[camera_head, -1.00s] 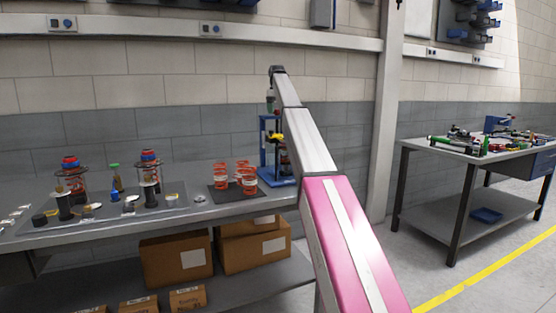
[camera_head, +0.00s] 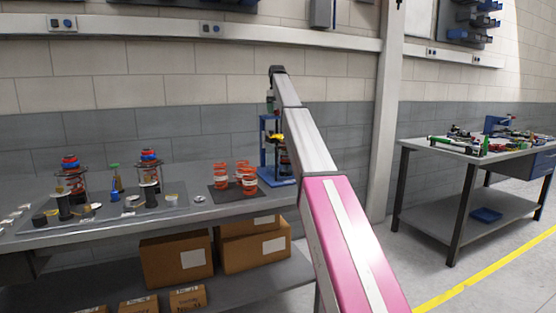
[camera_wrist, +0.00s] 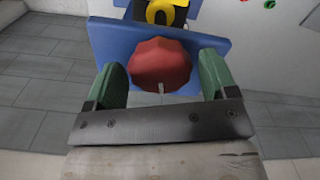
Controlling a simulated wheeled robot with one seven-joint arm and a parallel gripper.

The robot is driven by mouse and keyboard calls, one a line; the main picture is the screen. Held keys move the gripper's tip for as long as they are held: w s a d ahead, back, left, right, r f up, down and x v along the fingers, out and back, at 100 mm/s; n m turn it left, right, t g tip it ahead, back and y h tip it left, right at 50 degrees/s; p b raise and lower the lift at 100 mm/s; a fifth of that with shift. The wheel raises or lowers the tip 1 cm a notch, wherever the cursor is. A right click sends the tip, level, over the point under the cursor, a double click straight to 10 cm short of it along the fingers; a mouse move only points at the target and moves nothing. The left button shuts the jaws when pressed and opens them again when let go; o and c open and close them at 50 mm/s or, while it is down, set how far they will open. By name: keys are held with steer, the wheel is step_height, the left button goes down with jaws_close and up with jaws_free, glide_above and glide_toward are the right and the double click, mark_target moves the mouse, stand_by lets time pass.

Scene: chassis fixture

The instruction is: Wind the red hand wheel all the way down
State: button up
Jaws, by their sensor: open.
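The red hand wheel (camera_wrist: 160,65) is a scalloped red knob on top of the blue press frame (camera_wrist: 105,42) in the wrist view. My gripper (camera_wrist: 163,75) is open, with one green finger on each side of the wheel. A gap shows between the wheel and each finger. A small pale mark lies at the wheel's near edge. In the head view the blue frame (camera_head: 264,150) stands at the right end of the long bench, partly behind my arm. The wheel itself is hidden there. A yellow part (camera_wrist: 166,12) sits beyond the wheel.
Orange springs (camera_head: 220,176) stand on a dark mat just left of the frame. Spring assemblies (camera_head: 148,172) and small parts lie further left on the bench (camera_head: 120,229). A grey wall is close behind. A second cluttered table (camera_head: 420,147) stands at the right.

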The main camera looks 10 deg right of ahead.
steer(key=shift+n, duration=1.7)
steer(key=c, duration=0.8)
steer(key=m, duration=0.4)
steer(key=shift+s, duration=0.1)
steer(key=m, duration=0.4)
steer(key=shift+m, duration=0.3)
steer(key=m, duration=0.4)
steer(key=shift+m, duration=0.3)
steer(key=m, duration=0.4)
